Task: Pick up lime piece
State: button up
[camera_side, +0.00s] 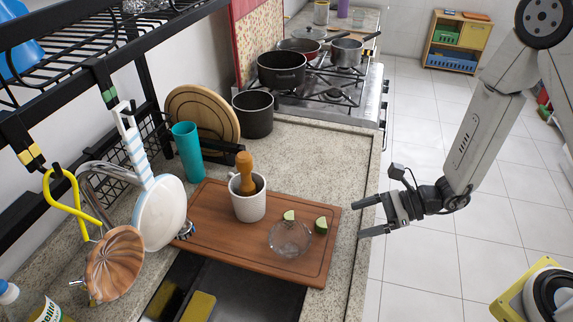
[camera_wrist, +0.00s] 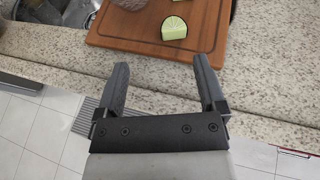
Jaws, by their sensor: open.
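Two green lime pieces lie on the brown cutting board (camera_side: 215,225) in the side view. One lime piece (camera_side: 321,225) is near the board's right edge, and the other lime piece (camera_side: 289,215) is just behind the clear glass bowl (camera_side: 290,239). My gripper (camera_side: 361,219) is open and empty, to the right of the board by the counter's edge. In the wrist view a lime piece (camera_wrist: 174,29) with its pale cut face showing sits on the board, ahead of my open fingers (camera_wrist: 161,64) and apart from them.
A white mug (camera_side: 248,205) with a wooden pestle (camera_side: 245,174) stands on the board. The sink (camera_side: 235,292) is in front. A teal cup (camera_side: 188,151), a dark pot (camera_side: 254,114) and a stove lie behind. The counter (camera_side: 330,160) behind the board is clear.

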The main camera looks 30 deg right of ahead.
aim_at(326, 222)
jog(key=shift+w+d+f+m+t, duration=0.3)
jog(key=shift+w+m+t, duration=0.2)
jog(key=shift+m, duration=0.2)
jog(key=shift+x, duration=1.3)
jog(key=shift+a, duration=0.1)
jog(key=shift+x, duration=2.5)
grip_shut()
